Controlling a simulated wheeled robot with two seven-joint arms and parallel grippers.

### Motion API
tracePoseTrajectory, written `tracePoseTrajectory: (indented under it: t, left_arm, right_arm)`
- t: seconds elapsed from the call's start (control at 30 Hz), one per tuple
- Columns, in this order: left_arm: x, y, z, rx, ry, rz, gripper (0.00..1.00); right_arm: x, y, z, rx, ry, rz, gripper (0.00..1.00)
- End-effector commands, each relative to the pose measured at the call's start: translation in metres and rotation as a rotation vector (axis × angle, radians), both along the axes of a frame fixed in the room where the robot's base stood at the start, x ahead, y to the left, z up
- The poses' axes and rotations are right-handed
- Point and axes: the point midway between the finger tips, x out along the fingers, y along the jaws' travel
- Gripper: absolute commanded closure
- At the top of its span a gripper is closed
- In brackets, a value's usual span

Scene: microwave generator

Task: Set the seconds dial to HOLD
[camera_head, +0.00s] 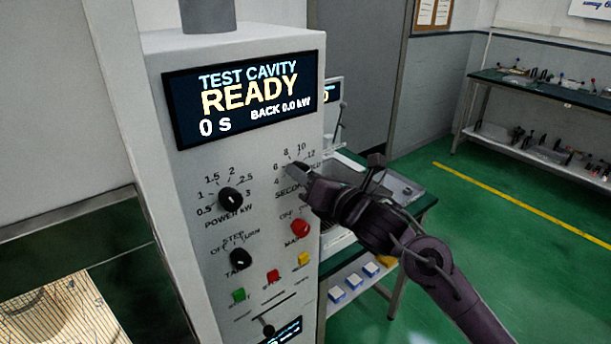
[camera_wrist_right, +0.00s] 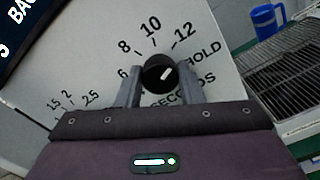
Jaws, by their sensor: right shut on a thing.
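The black seconds dial (camera_wrist_right: 158,74) is on the grey generator panel (camera_wrist_right: 95,60), with 6, 8, 10, 12 and HOLD printed around it. Its white mark points up and right in the right wrist view, roughly between 12 and HOLD; I cannot tell the exact setting. My right gripper (camera_wrist_right: 158,92) is shut on the dial, one finger on each side. The display (camera_head: 245,98) reads TEST CAVITY, READY, 0 S, BACK 0.0 kW. My left gripper is out of view.
The power dial (camera_head: 230,199) is to the left, the task-side black knob (camera_head: 240,258) below it. A red knob (camera_head: 300,228) sits just under my right gripper, with green, red and yellow buttons lower. A bench with a rack (camera_wrist_right: 285,70) and blue mug (camera_wrist_right: 267,20) stands right.

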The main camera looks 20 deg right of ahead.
Motion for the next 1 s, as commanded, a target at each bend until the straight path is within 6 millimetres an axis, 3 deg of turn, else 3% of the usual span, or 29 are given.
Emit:
tracePoseTrajectory:
  t: [0.7,1.0]
  left_arm:
    - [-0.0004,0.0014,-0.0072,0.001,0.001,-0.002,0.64]
    - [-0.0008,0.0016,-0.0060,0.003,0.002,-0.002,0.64]
  right_arm:
    - [0.0002,-0.0005,-0.0004,0.513,0.188,-0.003,0.89]
    - [0.0002,-0.0005,-0.0004,0.655,0.239,-0.003,0.89]
